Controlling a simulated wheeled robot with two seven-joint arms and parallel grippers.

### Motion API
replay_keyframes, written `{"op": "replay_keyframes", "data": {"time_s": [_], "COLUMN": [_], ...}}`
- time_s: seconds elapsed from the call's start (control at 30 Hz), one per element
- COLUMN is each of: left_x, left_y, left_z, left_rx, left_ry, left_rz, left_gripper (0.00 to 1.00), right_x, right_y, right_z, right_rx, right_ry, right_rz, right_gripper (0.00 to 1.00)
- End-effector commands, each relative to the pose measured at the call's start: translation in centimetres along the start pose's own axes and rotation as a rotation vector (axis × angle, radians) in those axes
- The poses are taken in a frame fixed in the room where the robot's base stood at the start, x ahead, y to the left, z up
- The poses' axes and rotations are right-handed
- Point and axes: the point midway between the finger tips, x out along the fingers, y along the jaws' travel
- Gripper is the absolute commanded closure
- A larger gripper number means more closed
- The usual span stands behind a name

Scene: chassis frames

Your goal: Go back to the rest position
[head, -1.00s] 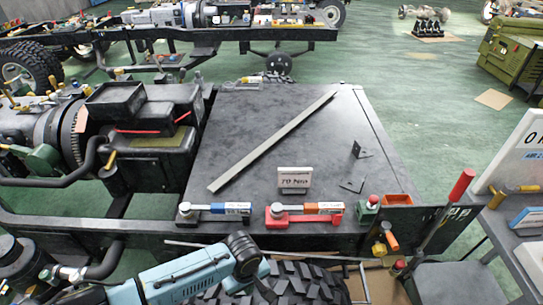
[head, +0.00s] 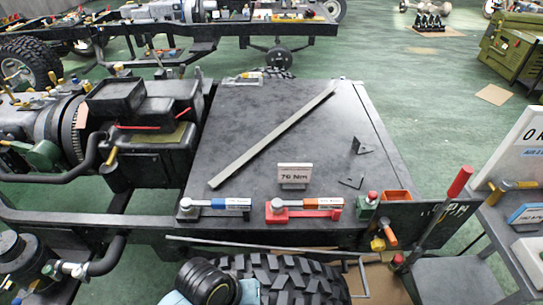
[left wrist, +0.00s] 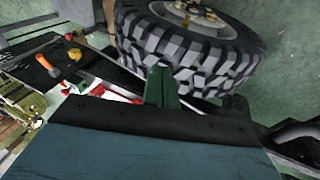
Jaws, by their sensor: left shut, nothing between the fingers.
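My left arm (head: 210,285) shows at the bottom edge of the head view, in front of the tire; its gripper is out of that view. In the left wrist view the left gripper's fingers (left wrist: 160,88) are together and empty, beyond its teal body. Near them is the large knobby tire (left wrist: 190,45). My right gripper is not in view.
The tire (head: 270,275) stands below the plate's front edge. A grey side table (head: 500,225) is at right.

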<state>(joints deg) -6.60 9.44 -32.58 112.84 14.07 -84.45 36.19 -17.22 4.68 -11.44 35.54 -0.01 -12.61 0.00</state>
Motion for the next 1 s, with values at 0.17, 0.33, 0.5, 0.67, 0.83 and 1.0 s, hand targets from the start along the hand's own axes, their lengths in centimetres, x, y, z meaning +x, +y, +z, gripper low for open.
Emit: {"op": "replay_keyframes", "data": {"time_s": [0.17,0.33,0.5,0.67,0.83,1.0], "left_x": [-4.2,-7.1,-9.8,-12.4,-9.3,-5.7], "left_y": [-4.6,-8.1,-11.2,-13.9,-14.9,-16.0], "left_z": [1.3,2.5,3.8,5.2,5.0,5.1], "left_rx": [0.082,0.14,0.188,0.231,0.238,0.237], "left_ry": [0.077,0.112,0.128,0.129,0.115,0.101], "left_rz": [-0.058,-0.136,-0.217,-0.301,-0.305,-0.303], "left_gripper": [1.0,1.0,1.0,1.0,1.0,1.0], "right_x": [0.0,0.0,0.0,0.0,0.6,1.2], "right_y": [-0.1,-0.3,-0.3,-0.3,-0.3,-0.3], "right_z": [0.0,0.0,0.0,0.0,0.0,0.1], "right_rx": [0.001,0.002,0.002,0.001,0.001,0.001], "right_ry": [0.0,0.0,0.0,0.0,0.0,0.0], "right_rz": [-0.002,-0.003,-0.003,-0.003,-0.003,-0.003], "right_gripper": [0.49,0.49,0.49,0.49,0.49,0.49]}}
